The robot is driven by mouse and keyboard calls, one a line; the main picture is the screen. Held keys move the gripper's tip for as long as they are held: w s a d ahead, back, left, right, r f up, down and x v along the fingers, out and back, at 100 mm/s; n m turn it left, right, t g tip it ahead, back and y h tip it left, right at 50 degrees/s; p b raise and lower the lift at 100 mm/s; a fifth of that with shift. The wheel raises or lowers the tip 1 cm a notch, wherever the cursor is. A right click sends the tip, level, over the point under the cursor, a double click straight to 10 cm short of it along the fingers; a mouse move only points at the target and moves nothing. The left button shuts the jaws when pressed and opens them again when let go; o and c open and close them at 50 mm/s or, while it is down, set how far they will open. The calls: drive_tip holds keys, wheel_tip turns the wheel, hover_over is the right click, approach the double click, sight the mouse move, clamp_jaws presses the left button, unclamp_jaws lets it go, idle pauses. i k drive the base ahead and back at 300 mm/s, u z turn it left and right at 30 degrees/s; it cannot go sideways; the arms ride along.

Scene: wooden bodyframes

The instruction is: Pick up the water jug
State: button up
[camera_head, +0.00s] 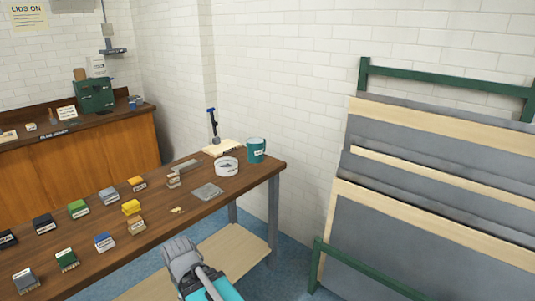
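A teal jug (256,150) with a small pale label stands upright near the far right corner of the wooden workbench (178,207). It looks like the water jug, but its label is too small to read. My gripper (181,249) seems to be the grey ridged part at the bottom centre, in front of the bench's front edge. It is well apart from the jug, nearer to me and lower in the picture. Its fingers cannot be made out, so I cannot tell whether it is open or shut.
A white round tub (227,167) stands just left of the jug, with a board and upright blue-handled tool (212,125) behind. Several small labelled blocks cover the bench's left. A green rack (317,262) of large panels stands to the right. Blue floor lies between.

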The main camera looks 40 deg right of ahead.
sight(256, 149)
drive_tip(key=z, duration=1)
